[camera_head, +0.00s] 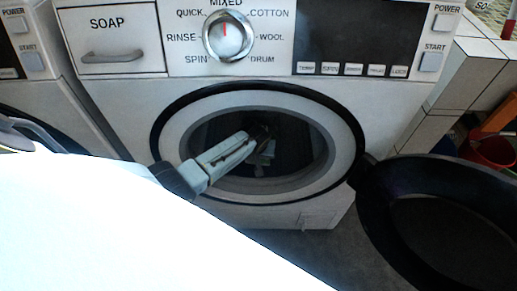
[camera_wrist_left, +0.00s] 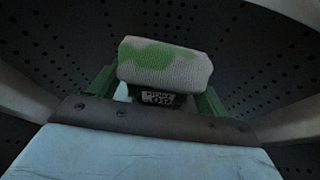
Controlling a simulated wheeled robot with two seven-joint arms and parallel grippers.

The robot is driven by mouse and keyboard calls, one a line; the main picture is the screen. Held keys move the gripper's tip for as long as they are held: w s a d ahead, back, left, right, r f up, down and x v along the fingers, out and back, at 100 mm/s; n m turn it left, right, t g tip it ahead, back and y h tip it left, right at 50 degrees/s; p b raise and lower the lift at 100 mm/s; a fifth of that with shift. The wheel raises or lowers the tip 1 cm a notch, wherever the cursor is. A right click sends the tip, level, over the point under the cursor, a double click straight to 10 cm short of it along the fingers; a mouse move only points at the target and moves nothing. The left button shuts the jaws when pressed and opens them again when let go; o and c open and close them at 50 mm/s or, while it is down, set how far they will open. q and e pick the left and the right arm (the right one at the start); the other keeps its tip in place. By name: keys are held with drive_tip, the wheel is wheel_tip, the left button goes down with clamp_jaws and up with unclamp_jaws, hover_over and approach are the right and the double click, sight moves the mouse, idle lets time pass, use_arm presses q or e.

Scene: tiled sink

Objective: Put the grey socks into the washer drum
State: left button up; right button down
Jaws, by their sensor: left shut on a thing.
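The washer (camera_head: 130,95) faces me with its round opening uncovered. My left gripper (camera_head: 263,150) reaches through the opening into the dark drum (camera_head: 297,150). In the left wrist view, the gripper (camera_wrist_left: 156,90) is shut on the grey socks (camera_wrist_left: 165,62), a rolled bundle of pale grey knit with green patches. The bundle sits between the green fingers. The perforated drum wall (camera_wrist_left: 252,58) surrounds it. Whether the bundle touches the wall is hard to tell. In the head view the socks are not clearly visible in the dark. My right gripper is not in view.
The black round door (camera_head: 440,215) stands open at the right of the opening. A second machine (camera_head: 35,95) is at the left. A tiled counter (camera_head: 465,70) and a red basin (camera_head: 490,148) are at the far right. My white arm covers the lower left.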

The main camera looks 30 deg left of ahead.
use_arm(q)
drive_tip(key=shift+f, duration=0.25)
drive_tip(key=o, duration=1)
drive_tip(key=shift+p+v, duration=4.25)
drive_tip(key=shift+v, duration=1.8)
